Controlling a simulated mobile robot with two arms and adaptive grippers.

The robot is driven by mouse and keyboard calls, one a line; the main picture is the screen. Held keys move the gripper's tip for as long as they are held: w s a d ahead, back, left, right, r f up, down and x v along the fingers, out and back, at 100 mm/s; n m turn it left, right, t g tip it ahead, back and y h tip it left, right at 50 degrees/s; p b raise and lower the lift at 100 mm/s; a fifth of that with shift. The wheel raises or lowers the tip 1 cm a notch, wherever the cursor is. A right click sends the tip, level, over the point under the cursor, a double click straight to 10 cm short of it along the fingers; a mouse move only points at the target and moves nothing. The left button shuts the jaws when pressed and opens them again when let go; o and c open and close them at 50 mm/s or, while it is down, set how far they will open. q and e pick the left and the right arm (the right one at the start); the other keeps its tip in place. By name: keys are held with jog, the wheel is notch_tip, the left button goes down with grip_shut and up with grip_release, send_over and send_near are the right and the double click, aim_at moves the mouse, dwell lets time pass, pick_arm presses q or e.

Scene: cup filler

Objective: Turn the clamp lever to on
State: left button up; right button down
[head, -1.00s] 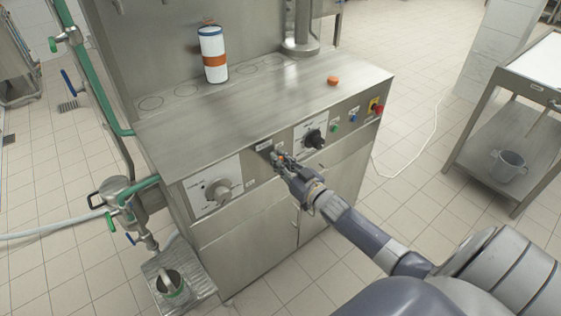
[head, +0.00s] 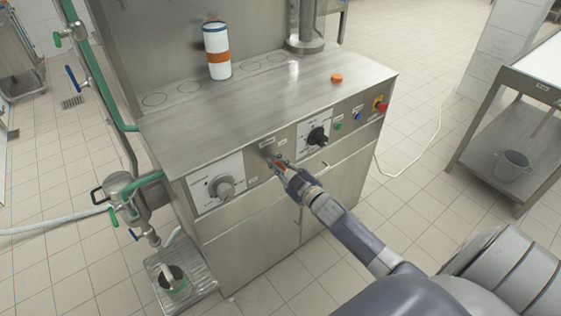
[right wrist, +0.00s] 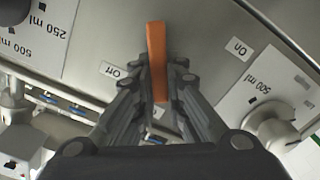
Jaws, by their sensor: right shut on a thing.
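The clamp lever is an orange bar (right wrist: 157,60) on the machine's front panel. My right gripper (right wrist: 160,75) is shut on it, with a finger on either side. In the right wrist view the lever stands near upright in the picture, between the "Off" label (right wrist: 115,69) and the "On" label (right wrist: 240,49), closer to "Off". In the head view my right gripper (head: 277,164) is at the panel between the two dials, and only a bit of orange shows between its fingers. The lever's pivot is hidden. My left gripper is not in view.
A grey dial (head: 222,187) is left of the gripper and a black dial (head: 317,136) is right. Buttons and a red stop knob (head: 382,107) are farther right.

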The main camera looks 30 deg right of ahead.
jog(key=n, duration=0.3)
jog(key=shift+a+f+b, duration=0.4)
jog(key=n+b, duration=0.1)
jog(key=n, duration=0.1)
jog(key=f+n+b, duration=0.1)
jog(key=n, duration=0.1)
jog(key=a+f+n+b, duration=0.1)
jog(key=n, duration=0.1)
jog(key=shift+s, duration=0.1)
jog(key=shift+f+n+b, duration=0.35)
jog(key=shift+n+b, duration=0.4)
jog(key=shift+n, duration=0.45)
jog(key=c, duration=1.6)
grip_release()
jog(key=shift+s, duration=0.1)
jog(key=s, duration=1.1)
jog(key=shift+s+d, duration=0.4)
